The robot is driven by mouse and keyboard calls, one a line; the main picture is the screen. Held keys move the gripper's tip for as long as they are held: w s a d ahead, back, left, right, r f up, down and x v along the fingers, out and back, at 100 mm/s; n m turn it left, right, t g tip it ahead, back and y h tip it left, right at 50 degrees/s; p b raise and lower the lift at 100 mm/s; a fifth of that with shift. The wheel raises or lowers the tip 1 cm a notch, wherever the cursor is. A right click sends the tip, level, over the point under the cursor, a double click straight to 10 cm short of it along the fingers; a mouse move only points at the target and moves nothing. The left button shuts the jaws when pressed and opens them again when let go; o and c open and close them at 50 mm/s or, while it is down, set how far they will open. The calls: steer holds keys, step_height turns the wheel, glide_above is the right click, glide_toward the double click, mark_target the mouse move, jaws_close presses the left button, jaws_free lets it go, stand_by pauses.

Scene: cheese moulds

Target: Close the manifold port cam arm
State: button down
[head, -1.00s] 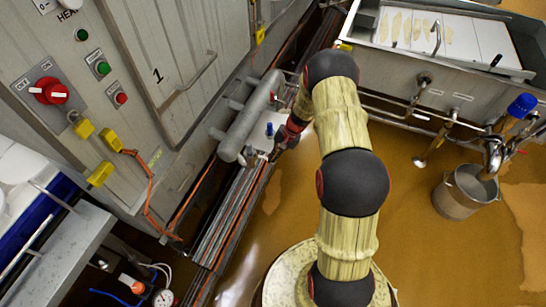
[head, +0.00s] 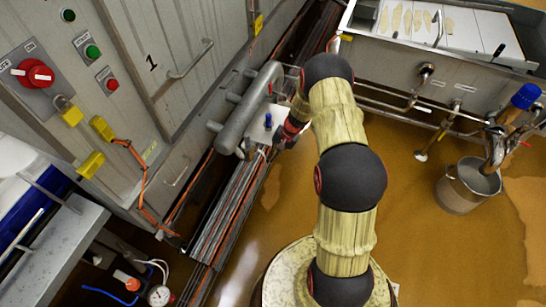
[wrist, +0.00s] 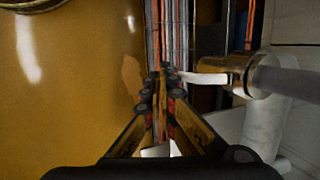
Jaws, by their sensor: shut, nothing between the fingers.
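The grey manifold pipe (head: 245,112) runs beside the cabinet wall in the head view, with short stubs on its side. In the wrist view a brass-coloured port coupling (wrist: 238,70) sits on a grey pipe at the right. A pale lever (wrist: 203,78), which looks like the cam arm, sticks out from the coupling to the left. My gripper (wrist: 163,74) is shut and empty, its tips just left of the lever's free end. I cannot tell whether they touch it. In the head view my wrist is beside the manifold, and the fingertips are hard to make out.
The cabinet carries a red switch (head: 32,73) and yellow padlocks (head: 69,112). Cables and pipes run in a floor channel (head: 228,205) below the manifold. A metal bucket (head: 468,186) and a steel vat (head: 450,62) stand at the right. The wet brown floor (head: 420,240) between is mostly clear.

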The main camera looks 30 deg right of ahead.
steer(key=shift+w+a+f+b, duration=0.25)
steer(key=shift+w+f+b, duration=0.05)
steer(key=shift+f, duration=0.35)
steer(key=shift+r, duration=0.1)
stand_by(0.7)
